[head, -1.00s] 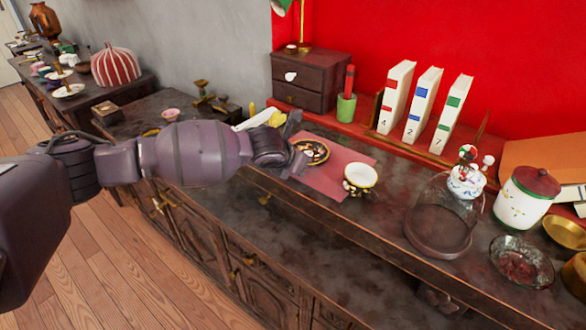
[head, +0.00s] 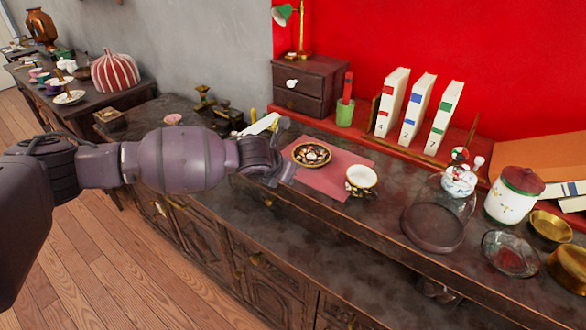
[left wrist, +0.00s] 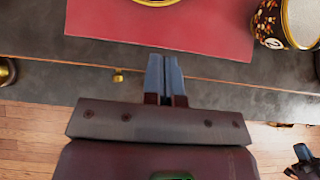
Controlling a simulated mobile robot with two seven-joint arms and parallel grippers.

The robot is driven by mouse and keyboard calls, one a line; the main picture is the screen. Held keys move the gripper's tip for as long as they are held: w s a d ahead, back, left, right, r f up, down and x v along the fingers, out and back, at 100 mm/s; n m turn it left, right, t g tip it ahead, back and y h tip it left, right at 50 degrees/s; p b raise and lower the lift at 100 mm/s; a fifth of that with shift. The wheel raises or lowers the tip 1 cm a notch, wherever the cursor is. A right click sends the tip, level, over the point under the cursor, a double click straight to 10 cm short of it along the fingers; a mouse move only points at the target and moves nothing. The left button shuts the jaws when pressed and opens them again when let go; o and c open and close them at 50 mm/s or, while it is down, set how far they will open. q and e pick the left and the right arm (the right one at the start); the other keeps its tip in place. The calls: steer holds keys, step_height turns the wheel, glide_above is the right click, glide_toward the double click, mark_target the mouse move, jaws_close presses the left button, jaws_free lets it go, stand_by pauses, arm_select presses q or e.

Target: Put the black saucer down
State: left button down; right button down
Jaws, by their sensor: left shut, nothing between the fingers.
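The black saucer (head: 311,154), with a gold rim and a floral pattern, lies flat on the pink-red mat (head: 329,182). Its gold edge also shows at the top of the left wrist view (left wrist: 157,2). My left gripper (head: 284,176) is just left of the mat in the head view and apart from the saucer. In the left wrist view its fingers (left wrist: 164,62) are shut together with nothing between them, near the mat's edge.
A glass dome (head: 434,225) stands further right. Numbered books (head: 411,110) and a green pen cup (head: 345,113) line the back. The counter front is clear.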

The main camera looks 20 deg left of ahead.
arm_select(q)
steer(key=p+v, duration=0.1)
steer(key=v, duration=0.5)
steer(key=shift+s+r, duration=0.15)
steer(key=shift+s, duration=0.1)
